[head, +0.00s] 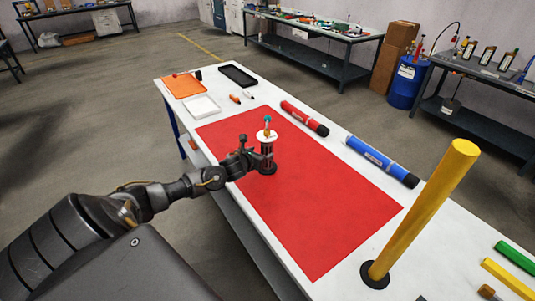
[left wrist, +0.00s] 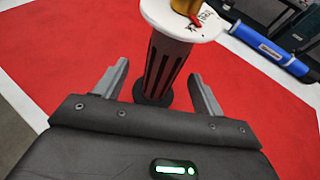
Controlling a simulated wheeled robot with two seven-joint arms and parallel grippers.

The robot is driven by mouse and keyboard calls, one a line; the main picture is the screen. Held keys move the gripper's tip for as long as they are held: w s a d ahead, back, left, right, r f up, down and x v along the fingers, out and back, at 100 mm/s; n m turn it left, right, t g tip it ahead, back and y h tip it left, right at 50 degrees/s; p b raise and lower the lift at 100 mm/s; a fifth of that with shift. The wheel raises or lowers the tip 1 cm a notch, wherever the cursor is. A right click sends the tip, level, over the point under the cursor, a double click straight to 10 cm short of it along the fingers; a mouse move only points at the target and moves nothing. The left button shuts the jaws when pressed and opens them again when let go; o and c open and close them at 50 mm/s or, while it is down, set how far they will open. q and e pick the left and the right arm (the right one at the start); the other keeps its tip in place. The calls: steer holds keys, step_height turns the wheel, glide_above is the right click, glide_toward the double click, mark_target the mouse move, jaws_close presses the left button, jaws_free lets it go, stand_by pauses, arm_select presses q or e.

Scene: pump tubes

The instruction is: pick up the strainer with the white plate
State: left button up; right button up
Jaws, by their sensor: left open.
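The strainer with the white plate (head: 267,136) stands upright on the red mat (head: 300,220). It has a dark slotted body on a round dark base. In the left wrist view its white plate (left wrist: 180,18) is at the top, with a gold-coloured part above it cut off by the frame edge. My left gripper (head: 258,160) is at the strainer's body, below the plate. In the left wrist view the left gripper (left wrist: 158,80) is open, with one finger on each side of the slotted body and gaps showing. My right gripper is not in view.
A red tube (head: 304,118) and a blue tube (head: 381,161) lie along the mat's far edge. A yellow post (head: 425,212) stands on a dark base at the right. Orange (head: 184,85), white (head: 201,107) and black (head: 237,76) trays lie at the table's far left end.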

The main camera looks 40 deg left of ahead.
mark_target(264, 152)
arm_select(q)
steer(key=shift+w+f, duration=0.15)
steer(key=shift+w, duration=0.15)
steer(key=shift+w+p, duration=0.25)
steer(key=shift+p, duration=0.05)
steer(key=p+x, duration=0.1)
steer(key=x, duration=0.2)
steer(key=shift+w+d+f, duration=0.15)
steer(key=shift+w+d, duration=0.05)
steer(key=shift+w+a+f, duration=0.15)
steer(key=shift+w+f, duration=0.15)
steer(key=shift+w, duration=0.2)
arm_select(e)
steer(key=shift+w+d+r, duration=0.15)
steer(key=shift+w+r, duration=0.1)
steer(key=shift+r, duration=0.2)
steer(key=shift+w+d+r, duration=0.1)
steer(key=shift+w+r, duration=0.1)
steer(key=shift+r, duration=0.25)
arm_select(q)
steer(key=c, duration=1.5)
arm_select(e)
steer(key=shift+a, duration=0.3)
